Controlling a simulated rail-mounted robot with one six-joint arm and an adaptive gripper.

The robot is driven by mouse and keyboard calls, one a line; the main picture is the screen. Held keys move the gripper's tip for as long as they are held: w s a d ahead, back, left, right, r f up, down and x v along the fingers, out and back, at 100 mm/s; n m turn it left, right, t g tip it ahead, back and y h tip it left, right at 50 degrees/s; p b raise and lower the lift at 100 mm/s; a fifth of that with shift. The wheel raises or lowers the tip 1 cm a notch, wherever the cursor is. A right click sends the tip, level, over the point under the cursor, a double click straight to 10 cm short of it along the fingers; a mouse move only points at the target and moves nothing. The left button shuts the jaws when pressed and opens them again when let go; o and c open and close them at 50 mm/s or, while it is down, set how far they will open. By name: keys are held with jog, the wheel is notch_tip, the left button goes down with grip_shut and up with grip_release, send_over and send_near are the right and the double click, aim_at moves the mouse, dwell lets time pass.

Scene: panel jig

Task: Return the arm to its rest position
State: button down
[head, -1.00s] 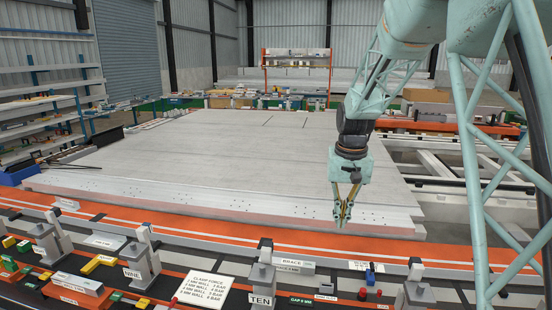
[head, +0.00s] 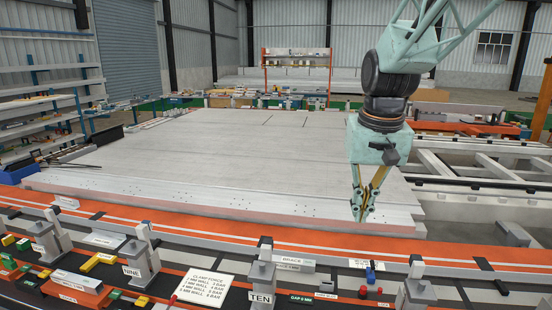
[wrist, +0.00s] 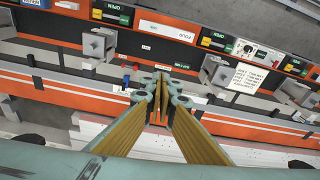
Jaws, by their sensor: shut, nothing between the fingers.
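My gripper (head: 361,216) hangs with its fingers pointing down, over the near right edge of the large pale panel (head: 215,165) in the head view. The fingertips meet and hold nothing. In the wrist view the shut fingers (wrist: 160,88) reach toward the orange and black rail of the jig. My arm comes down from the top right of the head view.
An orange rail (head: 200,232) runs along the panel's near edge. In front stand grey clamp posts, one labelled TEN (head: 262,283), and a clamp force sign (head: 205,288). An orange-framed rack (head: 296,70) stands at the back. The panel top looks clear.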

jog(key=s+r+n+t+b, duration=0.1)
jog(key=s+r+t+b, duration=0.1)
jog(key=s, duration=3.3)
jog(key=shift+w+d, duration=0.1)
jog(key=w+a+f+m+g+p, duration=0.1)
jog(key=w+a+f, duration=0.1)
jog(key=w, duration=1.5)
jog(key=w+a+f+g+p, duration=0.1)
jog(key=w+a+f, duration=0.1)
jog(key=w, duration=1.6)
jog(key=w+a+f+g, duration=0.1)
jog(key=w+a+f, duration=0.2)
jog(key=w+f, duration=0.9)
jog(key=w+a+f+m+g+p, duration=0.1)
jog(key=w+a+f, duration=0.2)
jog(key=w+f, duration=0.9)
notch_tip(320, 180, down, 7)
jog(key=shift+w+a+f, duration=0.15)
jog(key=shift+w+a, duration=0.05)
jog(key=shift+w, duration=0.2)
